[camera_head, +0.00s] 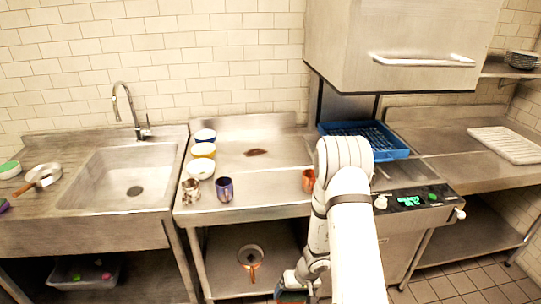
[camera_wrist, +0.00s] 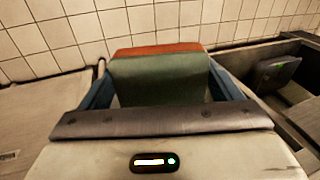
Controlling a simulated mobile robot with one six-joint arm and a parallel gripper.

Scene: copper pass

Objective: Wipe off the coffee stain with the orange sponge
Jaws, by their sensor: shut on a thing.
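My gripper (camera_wrist: 161,88) is shut on the orange sponge (camera_wrist: 160,50), which fills the space between its two blue fingers in the wrist view. The sponge shows a green face toward the camera and an orange strip along its far edge. In the head view my gripper (camera_head: 290,295) is low at the bottom edge, in front of and below the counter, and partly cut off. The coffee stain (camera_head: 256,152) is a small dark brown patch on the steel counter (camera_head: 275,178), toward the back. The sponge is well apart from it.
Stacked bowls (camera_head: 203,151), a metal cup (camera_head: 191,191) and a purple cup (camera_head: 225,189) stand left of the stain. A copper cup (camera_head: 308,181) stands to its right, near my arm. A blue rack (camera_head: 395,152) is further right. The counter around the stain is clear.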

